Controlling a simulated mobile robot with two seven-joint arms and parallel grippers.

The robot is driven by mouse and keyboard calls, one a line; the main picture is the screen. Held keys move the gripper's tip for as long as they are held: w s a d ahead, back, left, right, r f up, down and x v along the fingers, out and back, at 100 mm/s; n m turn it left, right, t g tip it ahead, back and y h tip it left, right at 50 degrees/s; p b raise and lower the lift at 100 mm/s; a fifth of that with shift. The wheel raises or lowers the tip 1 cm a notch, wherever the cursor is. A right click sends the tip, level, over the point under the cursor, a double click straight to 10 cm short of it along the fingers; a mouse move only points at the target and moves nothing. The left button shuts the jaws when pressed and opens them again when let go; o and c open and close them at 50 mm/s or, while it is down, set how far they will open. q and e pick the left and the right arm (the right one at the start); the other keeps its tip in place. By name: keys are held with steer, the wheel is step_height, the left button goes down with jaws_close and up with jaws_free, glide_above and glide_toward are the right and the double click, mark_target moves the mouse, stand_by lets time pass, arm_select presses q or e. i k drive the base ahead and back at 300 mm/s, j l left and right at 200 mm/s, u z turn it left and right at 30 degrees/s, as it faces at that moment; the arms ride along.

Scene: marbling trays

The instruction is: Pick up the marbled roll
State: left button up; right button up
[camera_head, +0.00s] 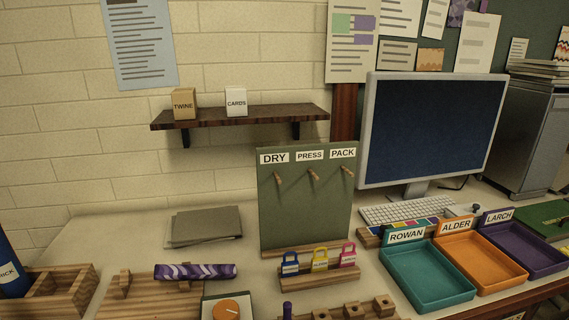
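The marbled roll (195,272) is a purple cylinder with white wavy marks. It lies level across a light wooden stand (150,291) at the lower left of the head view. Nothing of mine touches the roll. Neither of my grippers shows in this view.
A wooden box (62,292) stands left of the roll, a timer-like box with an orange knob (230,310) in front. A green board with pegs (300,205) and coloured tags (319,262) stand to the right. Teal (428,306), orange and purple trays sit further right. Table around the grey folders (205,227) is clear.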

mark_target(168, 271)
steer(key=k+u, duration=0.1)
steer(key=u, duration=0.25)
steer(key=k+j+u, duration=0.1)
steer(key=u, duration=0.2)
